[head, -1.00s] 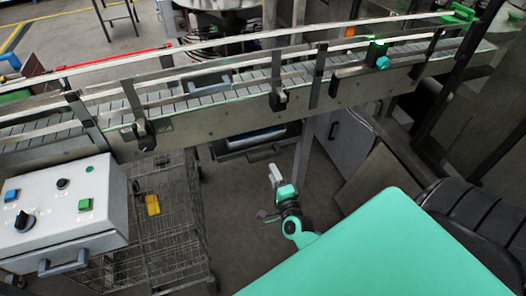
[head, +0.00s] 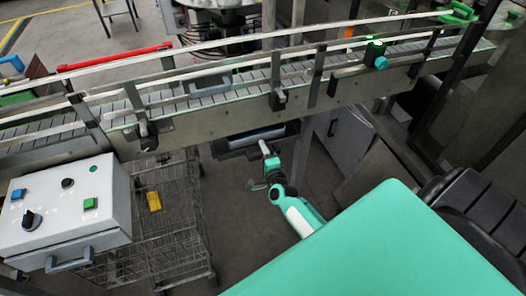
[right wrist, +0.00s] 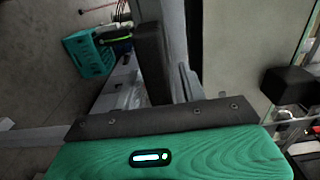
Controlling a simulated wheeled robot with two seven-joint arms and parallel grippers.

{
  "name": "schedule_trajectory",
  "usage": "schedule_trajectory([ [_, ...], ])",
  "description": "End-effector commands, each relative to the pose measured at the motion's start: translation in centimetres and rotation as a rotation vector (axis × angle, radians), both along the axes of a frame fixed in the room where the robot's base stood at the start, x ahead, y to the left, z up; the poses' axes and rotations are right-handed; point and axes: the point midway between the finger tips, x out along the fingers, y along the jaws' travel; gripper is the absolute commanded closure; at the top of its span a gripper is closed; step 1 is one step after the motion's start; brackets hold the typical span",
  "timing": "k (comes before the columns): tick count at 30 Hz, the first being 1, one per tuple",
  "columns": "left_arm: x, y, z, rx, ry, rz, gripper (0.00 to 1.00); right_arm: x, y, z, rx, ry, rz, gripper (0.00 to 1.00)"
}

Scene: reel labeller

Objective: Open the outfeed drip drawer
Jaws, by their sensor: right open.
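The outfeed drip drawer (head: 240,143) is a dark, shallow tray under the conveyor, with a pale blue-grey strip along it. It looks shut or nearly so; I cannot tell exactly. My right gripper (head: 264,149) is just in front of the drawer's near edge, right of its middle. It is open, and I see nothing held. Whether it touches the drawer is unclear. In the right wrist view its green body and dark finger (right wrist: 151,62) show, but I cannot make out the drawer's handle there. My left gripper is not in view.
The conveyor (head: 215,122) runs above the drawer. A wire cart (head: 180,225) with a yellow item (head: 154,201) stands left, near a control box (head: 68,210). A grey cabinet (head: 343,140) stands right of the drawer. The right wrist view shows a teal crate (right wrist: 90,55).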

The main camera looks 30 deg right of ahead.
Motion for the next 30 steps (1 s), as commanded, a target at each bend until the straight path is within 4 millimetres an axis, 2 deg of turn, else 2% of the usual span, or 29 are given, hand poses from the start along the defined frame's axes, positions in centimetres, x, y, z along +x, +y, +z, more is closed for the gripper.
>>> schedule_trajectory([
  [2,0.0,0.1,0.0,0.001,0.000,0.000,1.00,0.0,0.0,0.0,0.000,0.000,0.000,0.58],
  [6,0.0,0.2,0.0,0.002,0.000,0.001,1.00,0.0,0.0,0.0,0.000,0.000,0.000,0.86],
  [8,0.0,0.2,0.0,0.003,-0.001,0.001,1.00,0.0,0.0,0.0,0.000,0.000,0.000,0.97],
  [9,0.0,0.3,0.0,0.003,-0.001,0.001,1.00,0.0,0.0,0.0,0.000,0.001,0.000,1.00],
  [15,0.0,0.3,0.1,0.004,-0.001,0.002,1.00,-0.3,0.1,-0.1,0.000,0.002,0.000,1.00],
  [20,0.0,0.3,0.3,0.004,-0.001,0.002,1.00,-1.7,0.4,-0.1,0.000,0.003,0.001,1.00],
  [26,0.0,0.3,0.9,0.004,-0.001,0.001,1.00,-5.5,1.3,-0.1,0.000,0.005,0.001,1.00],
  [30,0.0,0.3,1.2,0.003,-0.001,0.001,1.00,-9.0,2.1,-0.1,0.000,0.006,0.001,1.00],
])
